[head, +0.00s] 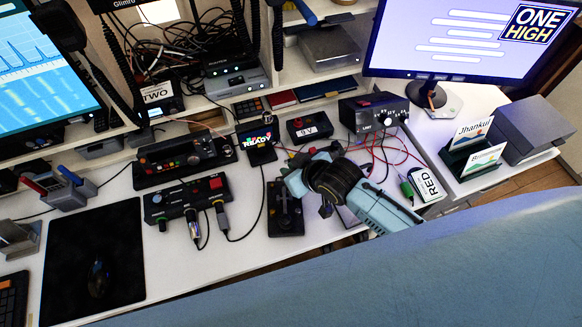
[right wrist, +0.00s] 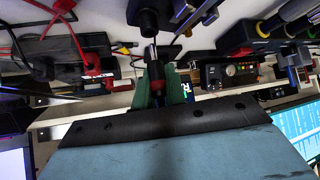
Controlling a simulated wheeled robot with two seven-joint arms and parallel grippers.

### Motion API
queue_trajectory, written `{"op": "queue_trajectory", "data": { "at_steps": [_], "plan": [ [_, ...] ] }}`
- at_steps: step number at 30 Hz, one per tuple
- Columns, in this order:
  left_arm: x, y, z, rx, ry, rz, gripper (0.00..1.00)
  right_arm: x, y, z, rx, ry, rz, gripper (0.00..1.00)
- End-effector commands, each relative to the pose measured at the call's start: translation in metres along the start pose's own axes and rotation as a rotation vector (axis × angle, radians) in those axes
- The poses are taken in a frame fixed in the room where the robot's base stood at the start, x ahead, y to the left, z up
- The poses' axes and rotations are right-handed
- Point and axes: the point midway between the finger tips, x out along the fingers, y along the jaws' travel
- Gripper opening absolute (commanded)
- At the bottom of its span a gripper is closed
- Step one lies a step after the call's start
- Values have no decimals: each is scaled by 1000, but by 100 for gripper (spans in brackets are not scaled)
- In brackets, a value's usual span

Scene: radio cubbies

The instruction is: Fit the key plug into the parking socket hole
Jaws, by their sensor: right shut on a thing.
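My right gripper (head: 297,178) is over the far part of a narrow black box (head: 285,212) on the desk. In the right wrist view the gripper (right wrist: 157,92) is shut on a dark plug with a red band (right wrist: 156,88), which I take as the key plug. Its thin metal tip points at a dark rounded part (right wrist: 148,20). I cannot tell whether the tip touches that part or has entered a hole. The gripper hides the plug in the head view. The parking socket hole cannot be made out. My left gripper is not in view.
A black box with a red button (head: 187,200) and two cabled plugs stands to the left. The black mat (head: 95,255) is mostly clear.

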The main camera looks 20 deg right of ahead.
Motion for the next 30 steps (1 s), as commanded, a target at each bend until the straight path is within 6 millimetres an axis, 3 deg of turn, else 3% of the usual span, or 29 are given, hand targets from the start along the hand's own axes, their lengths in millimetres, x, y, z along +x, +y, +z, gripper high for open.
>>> {"op": "queue_trajectory", "data": {
  "at_steps": [30],
  "plan": [
    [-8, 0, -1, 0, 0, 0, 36, 0, 0, 0, -5, 0, -3, 0]
  ]
}}
